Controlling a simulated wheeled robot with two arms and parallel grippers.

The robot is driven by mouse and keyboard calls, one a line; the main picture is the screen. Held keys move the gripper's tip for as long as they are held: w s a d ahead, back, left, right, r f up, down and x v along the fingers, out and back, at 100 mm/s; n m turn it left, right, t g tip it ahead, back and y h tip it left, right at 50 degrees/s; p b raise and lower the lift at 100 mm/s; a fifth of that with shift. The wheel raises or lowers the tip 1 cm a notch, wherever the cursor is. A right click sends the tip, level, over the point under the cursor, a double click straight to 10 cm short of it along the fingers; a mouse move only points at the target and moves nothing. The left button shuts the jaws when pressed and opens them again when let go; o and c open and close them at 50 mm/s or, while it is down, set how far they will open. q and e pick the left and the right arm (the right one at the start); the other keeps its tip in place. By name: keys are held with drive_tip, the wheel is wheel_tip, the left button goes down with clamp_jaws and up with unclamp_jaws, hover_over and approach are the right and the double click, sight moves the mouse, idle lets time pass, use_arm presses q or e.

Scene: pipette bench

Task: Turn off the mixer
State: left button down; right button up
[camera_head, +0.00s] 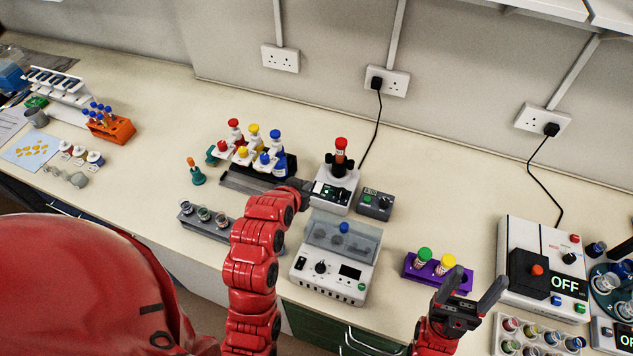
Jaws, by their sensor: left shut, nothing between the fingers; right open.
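The white device that looks like the mixer (347,181) stands at the middle of the bench. It has a dark front panel with a small lit green display, and a red-capped tube (340,150) stands upright in a black holder on top. My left gripper (308,194) is shut and empty, at the left front side of the mixer by its panel. I cannot tell whether its tips touch the panel, and they partly hide it. My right gripper (480,292) is open and empty, in front of the purple rack at the lower right.
A grey box with a green button (375,204) stands just right of the mixer. A white device with a clear lid (335,270) is in front. A rack of coloured bottles (290,165) is behind my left arm. A purple rack (440,276) and a device reading OFF (540,250) stand right.

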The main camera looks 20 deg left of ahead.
use_arm(q)
drive_tip(key=b, duration=0.9)
hover_over(317, 191)
wheel_tip(317, 191, down, 6)
drive_tip(key=shift+f, duration=0.2)
wheel_tip(317, 191, down, 3)
drive_tip(key=shift+r, duration=0.15)
drive_tip(key=shift+w+f, duration=0.1)
drive_tip(key=shift+f, duration=0.45)
